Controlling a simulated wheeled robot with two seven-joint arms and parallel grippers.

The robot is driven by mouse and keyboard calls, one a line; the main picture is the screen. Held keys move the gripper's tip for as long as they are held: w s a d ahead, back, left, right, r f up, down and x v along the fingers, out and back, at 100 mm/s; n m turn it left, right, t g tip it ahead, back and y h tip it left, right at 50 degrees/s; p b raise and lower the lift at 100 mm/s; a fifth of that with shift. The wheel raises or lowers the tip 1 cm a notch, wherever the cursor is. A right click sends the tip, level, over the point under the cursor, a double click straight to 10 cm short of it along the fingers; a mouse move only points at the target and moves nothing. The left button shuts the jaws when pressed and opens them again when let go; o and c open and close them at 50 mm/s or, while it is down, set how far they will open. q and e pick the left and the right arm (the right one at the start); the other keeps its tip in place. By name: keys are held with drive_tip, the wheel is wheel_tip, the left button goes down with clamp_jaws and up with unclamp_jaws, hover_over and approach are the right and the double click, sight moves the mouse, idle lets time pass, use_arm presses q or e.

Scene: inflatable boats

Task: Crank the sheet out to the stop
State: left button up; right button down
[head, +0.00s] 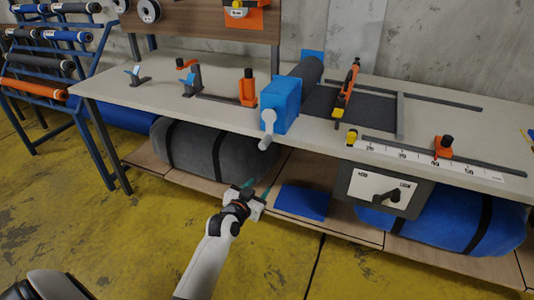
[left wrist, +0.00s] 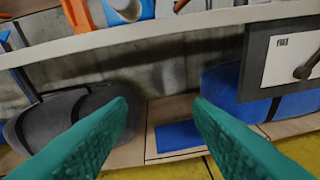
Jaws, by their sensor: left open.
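A blue crank housing (head: 281,105) stands at the front edge of the workbench (head: 215,98), with a light grey crank handle (head: 268,130) on its front. A dark roll (head: 308,72) lies behind it. The dark grey sheet (head: 372,111) lies flat on the bench to its right. An orange stop block with a black knob (head: 443,147) sits farther right by a white ruler (head: 400,153). My left gripper (head: 256,192) is open and empty, below and in front of the bench edge, apart from the handle. Its green fingers are spread in the left wrist view (left wrist: 162,105). My right gripper is not in view.
A grey bundle (head: 225,152) and a blue bundle (head: 470,225) lie on the low shelf. A switch panel (head: 384,189) hangs under the bench. A rack of rolls (head: 45,65) stands left. The yellow floor in front is clear.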

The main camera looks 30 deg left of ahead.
sight(266, 141)
use_arm(q)
wheel_tip(266, 141, up, 9)
drive_tip(key=a+t, duration=0.2)
drive_tip(key=shift+y, duration=0.3)
drive_tip(key=w, duration=0.3)
drive_tip(key=w+a+b, duration=0.1)
drive_tip(key=w, duration=0.3)
drive_tip(key=w+b, duration=0.1)
drive_tip(key=w, duration=0.3)
drive_tip(key=shift+a+f, duration=0.1)
drive_tip(key=shift+a, duration=0.25)
drive_tip(key=shift+w+a, duration=0.1)
drive_tip(key=shift+w, duration=0.45)
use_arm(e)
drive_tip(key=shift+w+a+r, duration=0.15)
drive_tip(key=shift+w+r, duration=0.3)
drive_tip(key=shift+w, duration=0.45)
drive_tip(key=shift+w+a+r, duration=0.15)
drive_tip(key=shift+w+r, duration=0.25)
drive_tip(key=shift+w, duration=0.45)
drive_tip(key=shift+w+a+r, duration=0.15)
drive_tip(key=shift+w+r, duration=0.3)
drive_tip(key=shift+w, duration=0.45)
use_arm(q)
drive_tip(key=shift+c, duration=0.6)
clamp_jaws()
